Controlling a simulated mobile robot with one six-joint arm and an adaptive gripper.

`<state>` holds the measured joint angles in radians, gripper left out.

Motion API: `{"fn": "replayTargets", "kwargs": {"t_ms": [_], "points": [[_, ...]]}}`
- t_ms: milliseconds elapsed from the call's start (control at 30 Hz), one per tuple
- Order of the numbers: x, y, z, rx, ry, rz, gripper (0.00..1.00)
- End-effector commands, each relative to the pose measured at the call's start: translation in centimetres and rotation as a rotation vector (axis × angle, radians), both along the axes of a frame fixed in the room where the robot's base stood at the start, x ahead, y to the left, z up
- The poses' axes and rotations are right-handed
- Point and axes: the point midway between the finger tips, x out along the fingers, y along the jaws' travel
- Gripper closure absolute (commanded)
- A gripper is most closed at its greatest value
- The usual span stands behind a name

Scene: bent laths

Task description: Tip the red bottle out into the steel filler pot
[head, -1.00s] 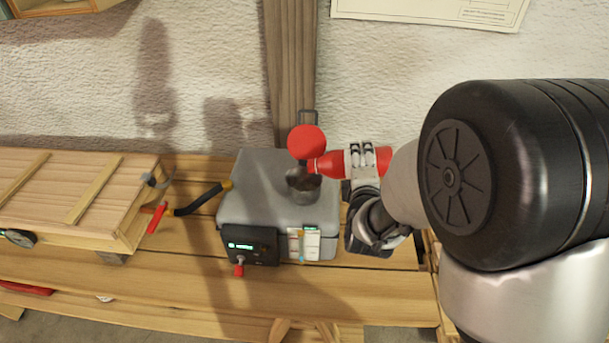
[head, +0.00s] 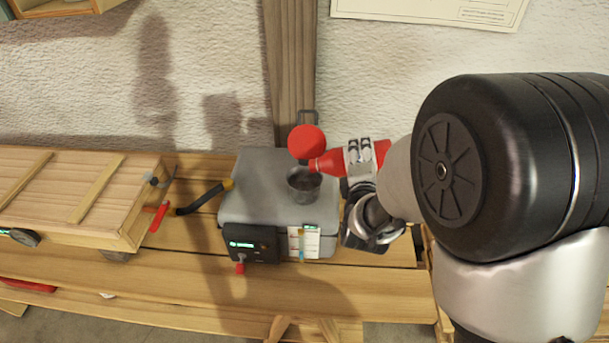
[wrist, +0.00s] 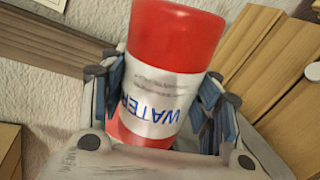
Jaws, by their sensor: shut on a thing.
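The red bottle (head: 331,162) lies on its side in my gripper (head: 360,158), its neck pointing left and slightly down. Its mouth is just above and to the right of the steel filler pot (head: 304,184), which stands on the grey box. In the wrist view the bottle (wrist: 178,40) shows a white label reading WATER, upside down, between the jaws of my gripper (wrist: 160,110). My gripper is shut around the bottle's labelled body. I cannot make out any liquid leaving the mouth.
The grey box (head: 262,190) sits on a wooden bench (head: 180,268). A black hose (head: 205,197) leads left towards a long wooden box (head: 70,190).

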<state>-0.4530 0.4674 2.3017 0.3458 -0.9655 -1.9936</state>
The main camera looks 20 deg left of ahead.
Motion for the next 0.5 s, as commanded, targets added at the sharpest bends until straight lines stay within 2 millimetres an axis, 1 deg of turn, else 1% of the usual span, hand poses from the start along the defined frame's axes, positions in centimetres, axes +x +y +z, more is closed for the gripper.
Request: {"fn": "replayTargets", "kwargs": {"t_ms": [500], "points": [[-0.06, 0.35, 0.83, -0.058, -0.015, 0.000, 0.71]]}}
